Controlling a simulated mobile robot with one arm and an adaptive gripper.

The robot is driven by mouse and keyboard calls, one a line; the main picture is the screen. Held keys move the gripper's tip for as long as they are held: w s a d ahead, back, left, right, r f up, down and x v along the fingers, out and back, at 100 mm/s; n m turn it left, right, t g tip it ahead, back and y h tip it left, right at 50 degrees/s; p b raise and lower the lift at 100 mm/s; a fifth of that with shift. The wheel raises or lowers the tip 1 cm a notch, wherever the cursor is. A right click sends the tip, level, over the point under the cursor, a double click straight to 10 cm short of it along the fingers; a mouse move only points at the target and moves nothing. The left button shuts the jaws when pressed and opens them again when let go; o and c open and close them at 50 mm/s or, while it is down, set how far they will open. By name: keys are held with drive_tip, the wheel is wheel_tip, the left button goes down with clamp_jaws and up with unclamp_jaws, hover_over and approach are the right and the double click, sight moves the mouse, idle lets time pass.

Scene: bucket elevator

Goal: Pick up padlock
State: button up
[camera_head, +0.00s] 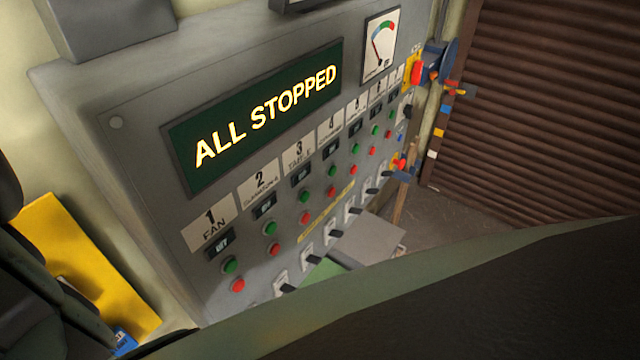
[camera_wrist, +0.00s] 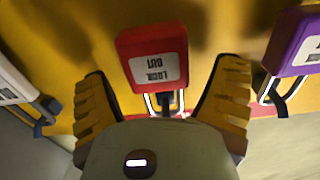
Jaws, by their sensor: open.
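A red padlock (camera_wrist: 152,58) with a white lockout label hangs on a yellow board (camera_wrist: 60,35) in the wrist view. Its shackle shows below the body in the picture. My gripper (camera_wrist: 162,85) is open, with one ribbed yellow finger on each side of the red padlock. Gaps show between the fingers and the padlock body, so neither finger appears to touch it. The palm hides what lies below the shackle. I cannot make out the red padlock or my gripper in the head view.
A purple padlock (camera_wrist: 292,42) hangs close to the right finger, and a pale padlock (camera_wrist: 14,82) hangs at the left. The head view shows a grey control panel (camera_head: 140,150) reading "ALL STOPPED", a yellow board (camera_head: 62,235) left of it, and a brown shutter (camera_head: 550,100).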

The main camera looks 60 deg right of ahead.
drive_tip(key=c, duration=1.3)
drive_tip(key=shift+r, duration=0.15)
drive_tip(key=shift+c, duration=0.2)
